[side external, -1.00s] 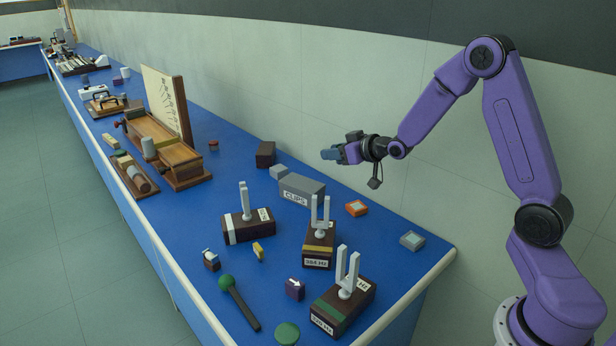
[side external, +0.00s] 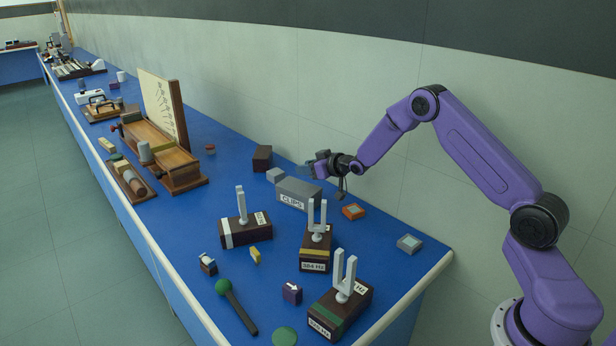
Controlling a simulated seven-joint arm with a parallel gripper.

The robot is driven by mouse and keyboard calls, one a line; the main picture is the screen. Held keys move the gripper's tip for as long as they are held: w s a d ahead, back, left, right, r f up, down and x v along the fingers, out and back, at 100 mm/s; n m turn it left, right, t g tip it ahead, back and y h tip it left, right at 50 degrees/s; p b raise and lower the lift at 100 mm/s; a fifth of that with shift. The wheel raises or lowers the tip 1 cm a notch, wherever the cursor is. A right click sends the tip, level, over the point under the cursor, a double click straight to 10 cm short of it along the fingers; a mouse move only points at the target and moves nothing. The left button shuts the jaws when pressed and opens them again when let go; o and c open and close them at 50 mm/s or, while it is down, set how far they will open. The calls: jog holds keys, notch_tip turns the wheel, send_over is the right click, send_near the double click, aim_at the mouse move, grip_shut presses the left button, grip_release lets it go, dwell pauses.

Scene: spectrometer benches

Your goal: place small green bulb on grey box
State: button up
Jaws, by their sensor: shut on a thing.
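The grey box (side external: 301,186), labelled CLIPS, sits on the blue bench near the wall. My gripper (side external: 308,168) is just above and behind it, pointing left with the arm reaching in from the right. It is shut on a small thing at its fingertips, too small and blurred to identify. I cannot make out a small green bulb standing by itself on the bench. A mallet with a round green head (side external: 223,286) lies near the front, and a green round piece (side external: 285,337) shows at the bottom edge.
Tuning forks on dark blocks (side external: 246,229) (side external: 316,247) (side external: 341,309) stand in front of the box. A small grey block (side external: 275,176) and a dark brown block (side external: 262,158) are left of it.

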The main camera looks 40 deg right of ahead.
aim_at(308, 185)
jog(key=shift+f, duration=1.45)
jog(key=shift+f, duration=0.2)
jog(key=o, duration=1)
jog(key=shift+r, duration=0.15)
jog(key=shift+s+r, duration=0.25)
jog(key=shift+s, duration=0.2)
jog(key=v, duration=1.1)
jog(key=shift+d, duration=0.1)
